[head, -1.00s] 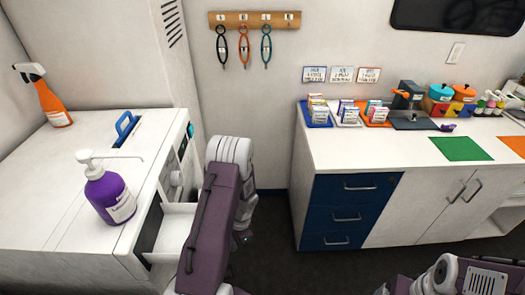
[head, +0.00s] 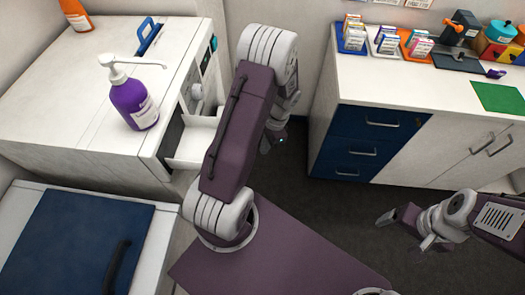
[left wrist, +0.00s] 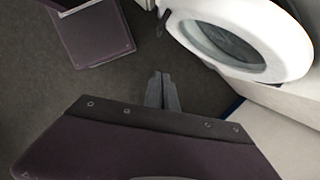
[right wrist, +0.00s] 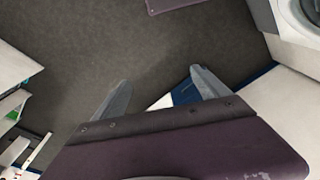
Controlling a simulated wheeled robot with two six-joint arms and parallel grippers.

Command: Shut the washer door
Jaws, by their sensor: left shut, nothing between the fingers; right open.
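The washer (head: 120,50) is the white cabinet at the left in the head view, with its drawer (head: 193,143) pulled out at the front. Its round door is hidden there. In the left wrist view the washer door (left wrist: 290,50), a white ring around dark glass, stands out from the white front over the floor, looking open. A dark latch-like piece sits at its left edge. My left gripper (left wrist: 162,76) is shut and empty, below and left of the door, apart from it. In the head view it is partly behind my arm (head: 268,145). My right gripper (right wrist: 156,82) is open and empty over the floor.
A purple pump bottle (head: 135,103) and an orange spray bottle (head: 75,14) stand on the washer top. A counter with blue drawers (head: 370,145) is at the right. A box with a blue lid (head: 70,240) is at the lower left. Dark floor lies between.

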